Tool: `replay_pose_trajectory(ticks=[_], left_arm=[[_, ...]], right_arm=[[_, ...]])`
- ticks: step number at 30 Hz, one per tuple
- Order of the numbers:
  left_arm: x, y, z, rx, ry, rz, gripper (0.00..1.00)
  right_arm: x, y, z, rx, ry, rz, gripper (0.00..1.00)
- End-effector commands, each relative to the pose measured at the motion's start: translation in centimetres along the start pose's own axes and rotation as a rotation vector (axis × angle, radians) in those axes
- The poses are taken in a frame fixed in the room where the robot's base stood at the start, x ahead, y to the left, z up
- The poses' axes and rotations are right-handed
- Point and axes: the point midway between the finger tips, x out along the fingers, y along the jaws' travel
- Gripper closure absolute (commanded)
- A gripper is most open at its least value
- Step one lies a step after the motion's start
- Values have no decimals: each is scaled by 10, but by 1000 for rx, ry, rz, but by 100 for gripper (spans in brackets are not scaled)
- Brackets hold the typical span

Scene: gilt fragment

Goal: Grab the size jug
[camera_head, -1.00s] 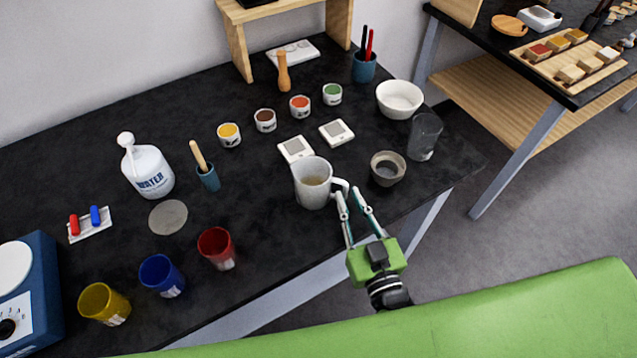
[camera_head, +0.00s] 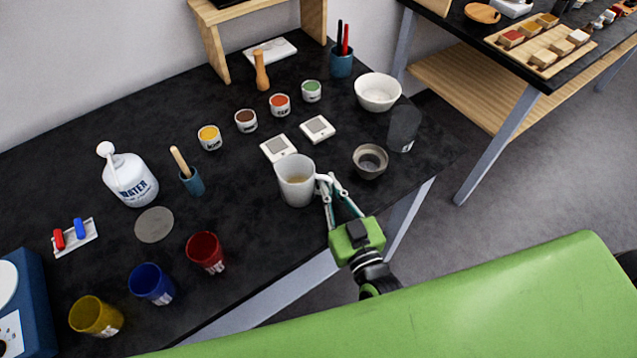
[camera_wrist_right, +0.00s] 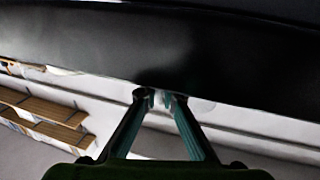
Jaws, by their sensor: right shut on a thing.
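The size jug is a white-grey jug (camera_head: 295,182) with a brownish content, standing near the front edge of the black table in the head view. Its handle points right. My right gripper (camera_head: 325,182) is at the handle, its two fingers shut on it. In the right wrist view the fingertips of my right gripper (camera_wrist_right: 158,97) are close together below a large dark surface; a pale blurred patch shows just behind them. The jug is upright; whether it touches the table is hard to tell. My left gripper is not in view.
A red cup (camera_head: 205,252), blue cup (camera_head: 152,283) and yellow cup (camera_head: 96,316) stand at the front left. A water bottle (camera_head: 129,178) stands far left.

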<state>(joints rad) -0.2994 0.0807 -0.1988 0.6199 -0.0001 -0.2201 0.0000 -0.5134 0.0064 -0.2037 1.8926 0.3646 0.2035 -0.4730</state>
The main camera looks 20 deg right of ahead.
Motion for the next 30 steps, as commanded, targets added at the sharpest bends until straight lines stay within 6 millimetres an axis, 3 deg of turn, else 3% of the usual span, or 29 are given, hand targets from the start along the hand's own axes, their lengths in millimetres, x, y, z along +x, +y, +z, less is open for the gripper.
replay_pose_trajectory(ticks=[8,16,30], left_arm=[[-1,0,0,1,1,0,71],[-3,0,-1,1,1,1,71],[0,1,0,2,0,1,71]], right_arm=[[0,0,-10,1,2,1,100],[-1,1,-34,1,3,2,100],[-44,7,-82,2,1,1,100]])
